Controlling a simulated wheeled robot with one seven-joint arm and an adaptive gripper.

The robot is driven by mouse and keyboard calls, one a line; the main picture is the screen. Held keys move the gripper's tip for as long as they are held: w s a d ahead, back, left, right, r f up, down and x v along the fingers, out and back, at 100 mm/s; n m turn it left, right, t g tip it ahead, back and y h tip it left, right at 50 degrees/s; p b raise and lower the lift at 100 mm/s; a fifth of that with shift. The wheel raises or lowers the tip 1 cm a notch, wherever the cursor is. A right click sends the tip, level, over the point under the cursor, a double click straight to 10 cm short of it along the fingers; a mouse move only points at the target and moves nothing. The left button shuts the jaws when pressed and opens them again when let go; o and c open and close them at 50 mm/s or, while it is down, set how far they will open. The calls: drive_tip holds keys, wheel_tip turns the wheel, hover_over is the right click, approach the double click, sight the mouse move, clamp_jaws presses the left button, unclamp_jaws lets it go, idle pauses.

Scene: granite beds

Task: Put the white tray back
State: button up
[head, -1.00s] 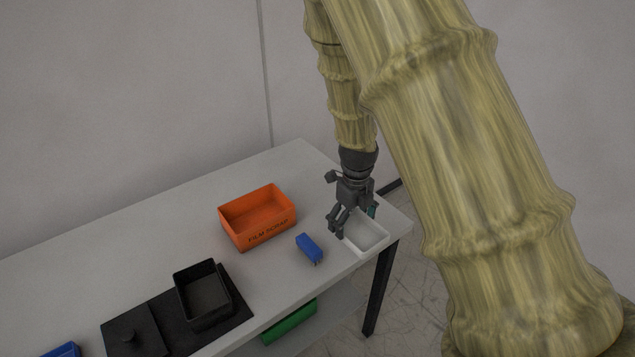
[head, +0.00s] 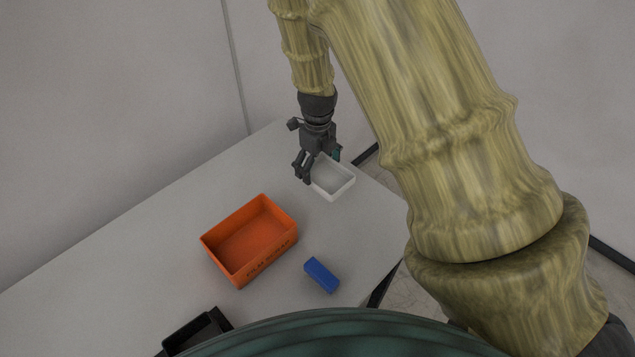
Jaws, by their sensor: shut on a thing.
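The white tray (head: 336,190) is a small open rectangular tray near the far right end of the grey table in the head view. My gripper (head: 308,177) is at its left and back side, shut on the tray. One finger shows outside the tray's left wall; the other is partly hidden behind the gripper body. The tray looks empty and roughly level. I cannot tell whether its underside touches the table.
An orange box (head: 240,276) marked "FILM SCRAP" stands left of and nearer than the tray. A blue block (head: 321,276) lies right of that box. A black container (head: 196,330) is at the bottom edge. The table (head: 130,255) is clear at left and behind the orange box.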

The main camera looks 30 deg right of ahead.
sight(318, 173)
drive_tip(key=f+p, duration=0.1)
drive_tip(key=f, duration=0.3)
drive_tip(key=shift+w+f, duration=0.1)
drive_tip(key=shift+w, duration=0.1)
drive_tip(key=shift+s+f, duration=0.2)
drive_tip(key=shift+s, duration=0.2)
drive_tip(key=f+p, duration=0.1)
drive_tip(key=f, duration=0.2)
drive_tip(key=shift+w+f, duration=0.2)
drive_tip(key=shift+s, duration=0.15)
drive_tip(key=shift+f, duration=0.1)
drive_tip(key=o, duration=1)
drive_tip(key=shift+c, duration=0.2)
